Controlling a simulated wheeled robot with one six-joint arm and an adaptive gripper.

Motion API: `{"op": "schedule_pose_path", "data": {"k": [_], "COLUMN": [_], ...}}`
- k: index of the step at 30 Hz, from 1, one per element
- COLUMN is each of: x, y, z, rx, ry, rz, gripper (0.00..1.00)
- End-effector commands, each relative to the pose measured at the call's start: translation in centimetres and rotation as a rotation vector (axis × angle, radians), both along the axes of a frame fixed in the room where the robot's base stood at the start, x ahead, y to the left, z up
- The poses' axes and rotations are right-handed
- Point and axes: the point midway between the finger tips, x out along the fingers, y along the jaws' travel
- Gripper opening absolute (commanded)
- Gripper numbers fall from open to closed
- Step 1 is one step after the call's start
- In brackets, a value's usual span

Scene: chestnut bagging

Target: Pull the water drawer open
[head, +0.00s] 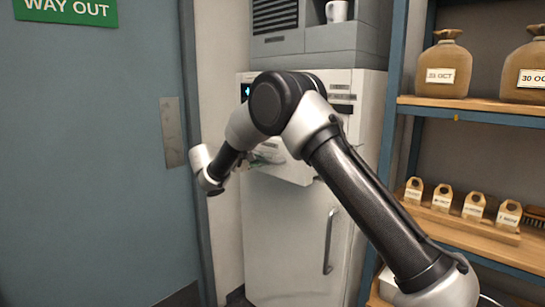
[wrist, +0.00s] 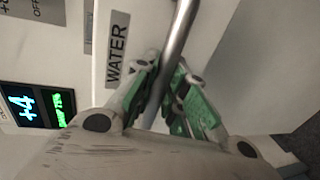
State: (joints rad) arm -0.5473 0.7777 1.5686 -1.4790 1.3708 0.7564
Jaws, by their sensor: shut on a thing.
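My gripper (wrist: 166,88), with green finger pads, is shut on the handle. In the head view the drawer (head: 291,174) sits in the upper part of the white machine (head: 290,240), its lower front corner standing out from the machine's face. My gripper (head: 264,158) is mostly hidden behind my arm there.
Below the drawer is a closed door with a long handle (head: 329,240). A lit display (wrist: 38,106) is beside the drawer. A blue door (head: 90,150) stands left. Right are shelves (head: 480,112) with sacks and small tagged bags. A mug (head: 337,11) stands on top.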

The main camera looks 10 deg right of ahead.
Motion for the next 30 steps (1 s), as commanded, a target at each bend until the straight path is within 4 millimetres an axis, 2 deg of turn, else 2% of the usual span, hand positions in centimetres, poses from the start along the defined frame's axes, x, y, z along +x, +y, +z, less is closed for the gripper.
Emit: {"op": "schedule_pose_path", "data": {"k": [1,6,15,21,30], "x": [-0.9,-3.7,-7.6,-9.1,-9.9], "y": [1.4,5.2,10.5,12.6,13.6], "z": [-0.1,0.0,-0.1,-0.1,-0.1], "rx": [0.000,0.000,-0.001,0.000,0.000], "ry": [0.001,0.001,0.003,0.002,0.001], "rz": [0.005,0.005,0.003,0.001,0.000], "gripper": [0.00,0.00,0.00,0.00,0.00]}}
